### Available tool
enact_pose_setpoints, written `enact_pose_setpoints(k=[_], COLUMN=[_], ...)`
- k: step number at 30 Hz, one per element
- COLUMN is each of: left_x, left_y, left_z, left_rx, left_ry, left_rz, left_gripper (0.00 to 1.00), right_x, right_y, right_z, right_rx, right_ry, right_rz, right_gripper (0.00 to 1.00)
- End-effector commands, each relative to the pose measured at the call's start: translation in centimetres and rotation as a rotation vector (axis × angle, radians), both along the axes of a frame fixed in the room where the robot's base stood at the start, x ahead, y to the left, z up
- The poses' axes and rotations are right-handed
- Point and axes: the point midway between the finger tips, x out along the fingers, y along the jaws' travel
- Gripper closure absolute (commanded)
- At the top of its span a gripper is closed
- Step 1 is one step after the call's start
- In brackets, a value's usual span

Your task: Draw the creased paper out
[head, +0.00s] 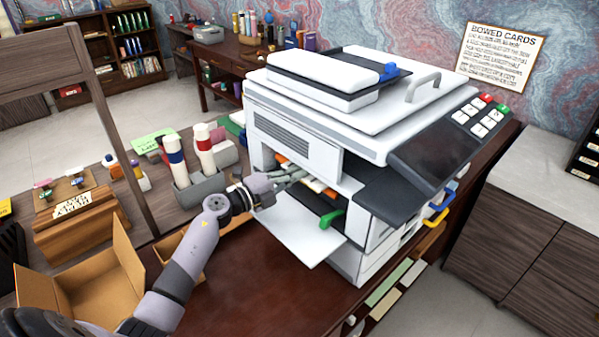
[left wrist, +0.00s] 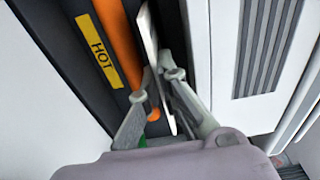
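The white copier (head: 300,137) stands on the desk with its side door (head: 295,228) folded down and its inside bare. My left gripper (head: 298,176) reaches into this opening from the left. In the left wrist view the creased paper (left wrist: 149,35) is a thin white bent strip, seen nearly edge-on beside an orange bar (left wrist: 120,40). The paper's far end is hidden inside the copier. My right gripper is not in view.
A yellow HOT label (left wrist: 98,51) marks the dark part beside the orange bar. A green lever (head: 331,219) sits low in the opening. An open cardboard box (head: 85,282) and a grey caddy with bottles (head: 200,190) stand left of the copier.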

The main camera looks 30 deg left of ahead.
Motion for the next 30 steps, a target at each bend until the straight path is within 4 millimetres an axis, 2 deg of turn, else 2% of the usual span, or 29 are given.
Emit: enact_pose_setpoints(k=[30], left_x=[-7.8], left_y=[2.7], left_z=[0.0], left_rx=[0.002], left_ry=[0.001], left_rz=[0.000], left_gripper=[1.00], right_x=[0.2], right_y=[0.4], right_z=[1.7], right_rx=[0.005], right_ry=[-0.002], right_rz=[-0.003], right_gripper=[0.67])
